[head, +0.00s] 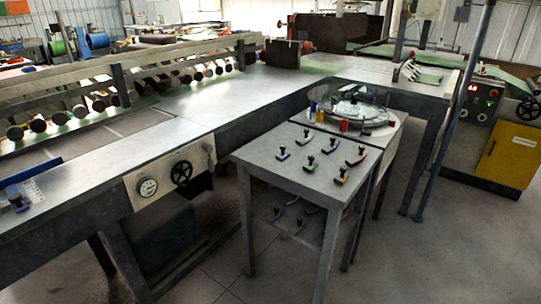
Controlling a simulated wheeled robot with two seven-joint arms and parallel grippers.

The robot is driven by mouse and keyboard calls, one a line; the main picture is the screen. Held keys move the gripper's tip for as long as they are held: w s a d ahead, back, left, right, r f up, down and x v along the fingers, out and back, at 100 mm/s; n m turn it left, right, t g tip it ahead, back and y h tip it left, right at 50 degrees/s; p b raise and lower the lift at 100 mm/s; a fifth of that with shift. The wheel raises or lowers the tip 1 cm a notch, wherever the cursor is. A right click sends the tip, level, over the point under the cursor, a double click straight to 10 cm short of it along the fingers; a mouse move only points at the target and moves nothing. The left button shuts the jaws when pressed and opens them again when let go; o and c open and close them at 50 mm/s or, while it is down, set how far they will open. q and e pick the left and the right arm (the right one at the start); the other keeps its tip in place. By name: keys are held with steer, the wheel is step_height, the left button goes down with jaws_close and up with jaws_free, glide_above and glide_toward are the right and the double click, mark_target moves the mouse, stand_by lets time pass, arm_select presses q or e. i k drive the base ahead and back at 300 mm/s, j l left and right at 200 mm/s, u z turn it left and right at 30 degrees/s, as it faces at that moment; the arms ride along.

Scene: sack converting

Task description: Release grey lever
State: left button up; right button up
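Several small clamp-like levers with black knobs stand apart on a grey metal table (262,163) in the middle of the head view. Their bases look blue (283,155), green (332,147), yellow-green (341,179) and reddish (356,160). One lever at the back (307,137) has a dull, dark base that may be grey, but it is too small to be sure. More similar levers (299,225) lie on the shelf below, in shadow. Neither of my grippers is in view, and nothing is seen touching the levers.
A round turntable (385,129) with small coloured items adjoins the table behind. A long machine bench (190,122) with a gauge (147,187) and black handwheel (181,173) runs along the left. A yellow cabinet (507,158) and a slanting pole (455,110) stand right. The floor in front right is clear.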

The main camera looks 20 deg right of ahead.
mark_target(209, 148)
steer(key=z, duration=0.15)
steer(key=i+z, duration=0.15)
steer(key=i, duration=0.4)
steer(key=i+j+z, duration=0.15)
steer(key=i, duration=0.4)
steer(key=i+j+z, duration=0.15)
steer(key=i, duration=0.45)
